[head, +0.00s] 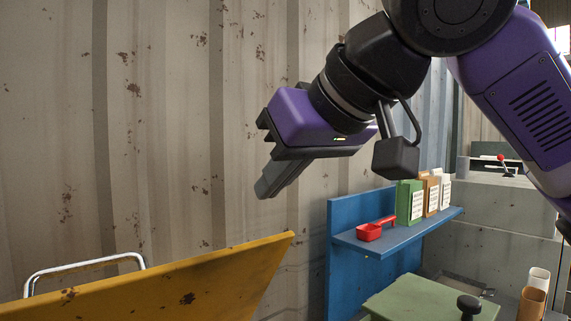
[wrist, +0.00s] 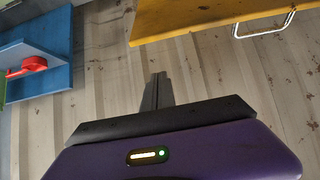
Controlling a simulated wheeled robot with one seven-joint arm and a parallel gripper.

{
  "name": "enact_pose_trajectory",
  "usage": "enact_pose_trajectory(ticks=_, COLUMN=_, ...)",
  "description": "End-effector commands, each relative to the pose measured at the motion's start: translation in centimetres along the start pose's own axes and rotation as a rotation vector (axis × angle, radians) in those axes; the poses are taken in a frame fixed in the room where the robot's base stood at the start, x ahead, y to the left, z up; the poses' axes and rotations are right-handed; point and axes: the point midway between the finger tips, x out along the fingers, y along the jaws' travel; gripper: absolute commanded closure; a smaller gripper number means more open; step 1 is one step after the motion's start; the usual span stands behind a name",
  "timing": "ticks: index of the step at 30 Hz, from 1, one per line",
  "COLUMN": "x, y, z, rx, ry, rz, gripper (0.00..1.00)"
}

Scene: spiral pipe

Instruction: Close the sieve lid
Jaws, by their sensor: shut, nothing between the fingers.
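A yellow, rust-spotted panel (head: 190,285) stands tilted at the lower left of the head view, with a bent metal handle (head: 85,266) behind its upper edge. It looks like the raised sieve lid; the sieve body under it is out of view. The panel also shows at the top of the wrist view (wrist: 200,20), with the handle (wrist: 268,28) below its edge. My gripper (head: 268,190) is shut and empty, in the air above and apart from the panel's right end. Its closed fingers (wrist: 158,78) point toward the wall in the wrist view.
A blue shelf (head: 400,235) at right holds a red scoop (head: 372,231), a green box (head: 409,203) and other boxes. A green surface (head: 425,298) with a black knob (head: 468,304) lies below it. A rusty corrugated wall (head: 150,130) stands behind. Open air surrounds my gripper.

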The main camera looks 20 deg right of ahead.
Motion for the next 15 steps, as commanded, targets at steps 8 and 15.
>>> enact_pose_trajectory(ticks=8, x=4.5, y=0.1, z=0.4, rx=-0.001, ry=0.0, rz=0.002, gripper=1.0)
enact_pose_trajectory(ticks=15, x=3.5, y=0.0, z=3.1, rx=-0.001, ry=0.001, rz=0.001, gripper=1.0)
